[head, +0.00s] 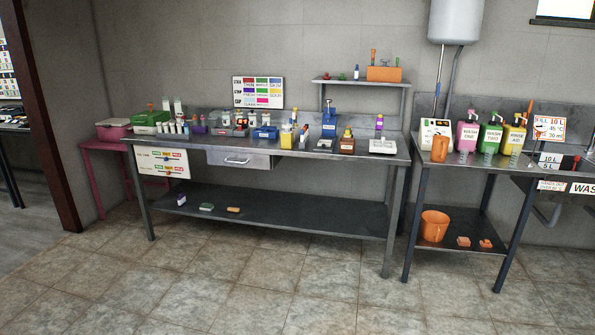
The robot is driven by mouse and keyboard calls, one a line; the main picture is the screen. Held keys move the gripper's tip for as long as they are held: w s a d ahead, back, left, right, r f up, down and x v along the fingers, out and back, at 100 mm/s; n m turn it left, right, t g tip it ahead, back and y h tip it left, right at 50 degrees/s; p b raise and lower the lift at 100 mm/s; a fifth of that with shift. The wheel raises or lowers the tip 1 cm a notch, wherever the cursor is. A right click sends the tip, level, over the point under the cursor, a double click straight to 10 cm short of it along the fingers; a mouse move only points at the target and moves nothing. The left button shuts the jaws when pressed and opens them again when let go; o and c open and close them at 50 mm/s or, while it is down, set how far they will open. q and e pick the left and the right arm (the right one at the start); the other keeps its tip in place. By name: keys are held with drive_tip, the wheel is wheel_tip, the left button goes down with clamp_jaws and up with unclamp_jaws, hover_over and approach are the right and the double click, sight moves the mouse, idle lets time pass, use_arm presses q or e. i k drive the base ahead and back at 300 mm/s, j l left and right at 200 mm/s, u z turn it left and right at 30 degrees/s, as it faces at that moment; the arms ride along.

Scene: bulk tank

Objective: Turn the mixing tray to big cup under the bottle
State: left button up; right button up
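Neither of my grippers is in view. Three pump bottles stand on the right-hand steel table: a pink one (467,136), a green one (490,138) and a yellow one (514,139). Small pale shapes show at their front lower edges, too small to tell whether they are cups. A blue upright device (329,122) stands towards the back of the long bench, with a yellow bottle (286,137) to its left. A pale tray-like item (383,146) lies at the bench's right end. I cannot tell which item is the mixing tray or the big cup.
The long steel bench (220,194) holds many small bottles and boxes. An orange jug (440,149) stands on the right table's left end, and an orange bucket (434,226) on its lower shelf. A sink is at far right. The tiled floor (250,275) in front is clear.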

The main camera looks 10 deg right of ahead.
sight(383, 143)
drive_tip(key=i+z, duration=0.35)
drive_tip(key=i, duration=0.35)
drive_tip(key=i+z, duration=0.35)
drive_tip(key=i, duration=0.4)
drive_tip(key=i+z, duration=0.2)
drive_tip(key=i, duration=0.3)
drive_tip(key=i+z, duration=0.2)
drive_tip(key=i, duration=0.25)
drive_tip(key=i+j+z, duration=0.2)
drive_tip(key=i, duration=0.25)
drive_tip(key=i+z, duration=0.2)
drive_tip(key=i, duration=0.15)
drive_tip(key=i+j+z, duration=0.15)
drive_tip(key=i+j, duration=0.05)
drive_tip(key=i, duration=0.1)
